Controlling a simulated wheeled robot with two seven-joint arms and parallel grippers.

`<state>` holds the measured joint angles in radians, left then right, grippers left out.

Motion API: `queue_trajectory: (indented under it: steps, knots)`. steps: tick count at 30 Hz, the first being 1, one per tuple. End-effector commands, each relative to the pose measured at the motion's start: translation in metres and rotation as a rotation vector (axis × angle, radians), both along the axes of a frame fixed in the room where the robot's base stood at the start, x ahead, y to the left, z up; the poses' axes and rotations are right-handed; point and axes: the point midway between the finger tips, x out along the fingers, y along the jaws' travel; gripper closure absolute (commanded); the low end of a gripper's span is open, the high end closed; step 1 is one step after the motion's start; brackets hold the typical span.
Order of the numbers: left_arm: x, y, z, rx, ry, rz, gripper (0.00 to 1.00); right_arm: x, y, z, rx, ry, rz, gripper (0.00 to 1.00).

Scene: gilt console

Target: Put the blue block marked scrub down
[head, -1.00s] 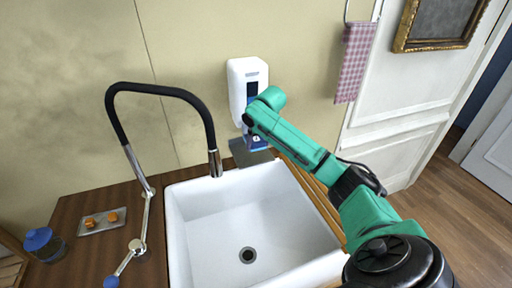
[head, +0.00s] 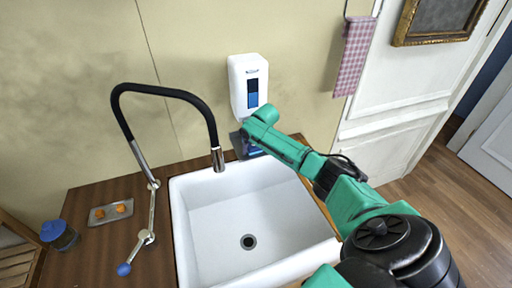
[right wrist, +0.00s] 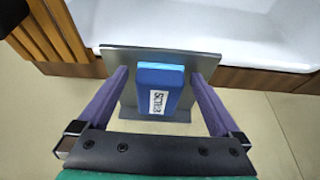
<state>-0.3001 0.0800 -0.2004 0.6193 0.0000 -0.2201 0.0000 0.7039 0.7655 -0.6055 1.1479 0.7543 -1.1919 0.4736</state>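The blue block (right wrist: 160,88) has a white label reading SCRUB. In the right wrist view it rests on a grey metal plate (right wrist: 122,62) between my purple fingers. My right gripper (right wrist: 160,76) is open around it, with a visible gap on each side. In the head view the plate (head: 237,142) is at the sink's back edge, below the wall dispenser. Only a little of the block (head: 254,152) shows there, under my right arm. My left gripper is not in view.
A white sink (head: 215,215) lies in front of the plate. A black-hosed faucet (head: 165,90) arches over its left side. The white dispenser (head: 240,85) hangs close above my right gripper. A soap dish (head: 110,213) and a blue-lidded jar (head: 60,236) stand at left.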

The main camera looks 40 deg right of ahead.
Motion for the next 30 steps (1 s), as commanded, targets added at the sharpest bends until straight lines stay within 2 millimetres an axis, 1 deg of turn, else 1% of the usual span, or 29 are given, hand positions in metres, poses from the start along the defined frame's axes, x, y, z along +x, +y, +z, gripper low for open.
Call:
queue_trajectory:
  steps: [8,11,14,21,24,27,30]
  knots:
    - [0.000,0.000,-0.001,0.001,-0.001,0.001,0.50,-0.001,0.000,0.004,0.000,0.000,0.000,0.00]
    - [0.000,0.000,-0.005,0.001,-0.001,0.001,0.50,-0.005,0.001,0.012,0.000,-0.001,0.001,0.00]
    - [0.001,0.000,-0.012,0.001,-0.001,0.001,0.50,-0.011,0.004,0.028,-0.001,-0.003,0.002,0.00]
    - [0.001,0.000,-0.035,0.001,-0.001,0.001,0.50,-0.034,0.012,0.084,-0.002,-0.005,0.001,0.00]
    - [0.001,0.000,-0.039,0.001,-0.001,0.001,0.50,-0.041,0.014,0.101,-0.001,-0.003,0.001,0.00]
    - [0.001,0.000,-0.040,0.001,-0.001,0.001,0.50,-0.044,0.016,0.110,-0.001,-0.001,0.001,0.00]
    - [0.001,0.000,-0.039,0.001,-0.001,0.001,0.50,-0.045,0.016,0.113,0.000,0.000,0.000,0.00]
